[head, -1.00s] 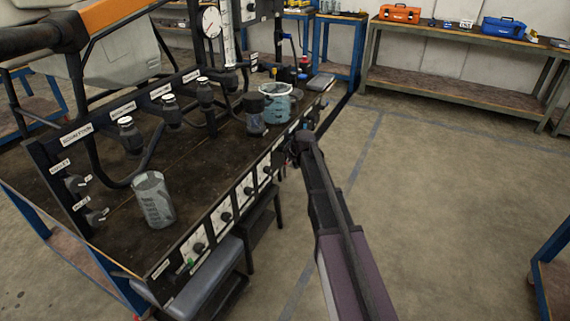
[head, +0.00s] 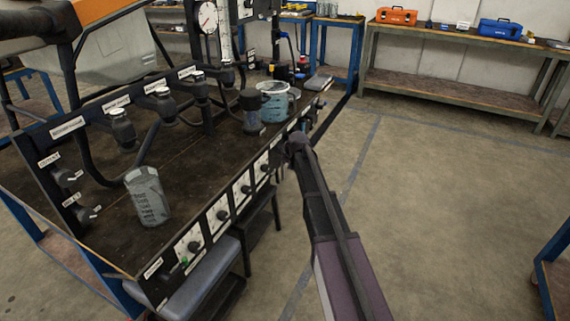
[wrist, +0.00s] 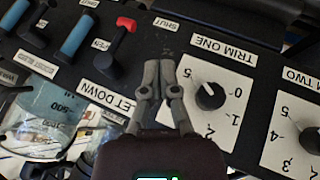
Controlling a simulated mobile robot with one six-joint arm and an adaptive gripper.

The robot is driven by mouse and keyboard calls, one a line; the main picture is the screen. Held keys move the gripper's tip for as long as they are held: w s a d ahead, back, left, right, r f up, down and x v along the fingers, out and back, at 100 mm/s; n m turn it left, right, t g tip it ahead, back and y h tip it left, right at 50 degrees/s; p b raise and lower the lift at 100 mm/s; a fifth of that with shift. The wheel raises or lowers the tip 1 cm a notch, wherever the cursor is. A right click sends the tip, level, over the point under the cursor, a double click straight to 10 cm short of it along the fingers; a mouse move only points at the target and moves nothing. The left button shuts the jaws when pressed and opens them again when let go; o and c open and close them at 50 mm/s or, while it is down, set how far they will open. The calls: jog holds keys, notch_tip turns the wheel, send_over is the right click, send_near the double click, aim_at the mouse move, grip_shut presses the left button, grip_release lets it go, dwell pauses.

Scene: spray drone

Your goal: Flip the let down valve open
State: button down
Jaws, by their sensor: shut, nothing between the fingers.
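The let down valve has a red-ended lever (wrist: 125,24) on a black body, in the wrist view's upper left. The LET DOWN label (wrist: 110,98) lies below it. An OPEN label (wrist: 100,44) is on its left and a SHUT label (wrist: 166,24) on its right. The red end points up in the picture; I cannot tell which setting that is. My gripper (wrist: 159,64) is shut and empty, its tips right of the valve and apart from the red end in the picture. In the head view my gripper (head: 297,142) is at the bench's front edge; the valve is not clear there.
The TRIM ONE knob (wrist: 210,96) is close to the right of my fingers. Blue-handled valves (wrist: 76,36) are to the left. A jug of blue liquid (head: 279,104) and a dark-capped bottle (head: 251,113) stand near the bench edge. A grey beaker (head: 147,197) stands further left. Floor to the right is clear.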

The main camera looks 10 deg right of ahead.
jog(key=w+d+f+b, duration=0.1)
jog(key=w+f+b, duration=0.2)
jog(key=w, duration=0.3)
jog(key=shift+w+f, duration=0.25)
jog(key=shift+f, duration=0.2)
jog(key=shift+a, duration=0.15)
jog(key=shift+d+f+b, duration=0.1)
jog(key=shift+d+b, duration=0.25)
jog(key=shift+d, duration=0.05)
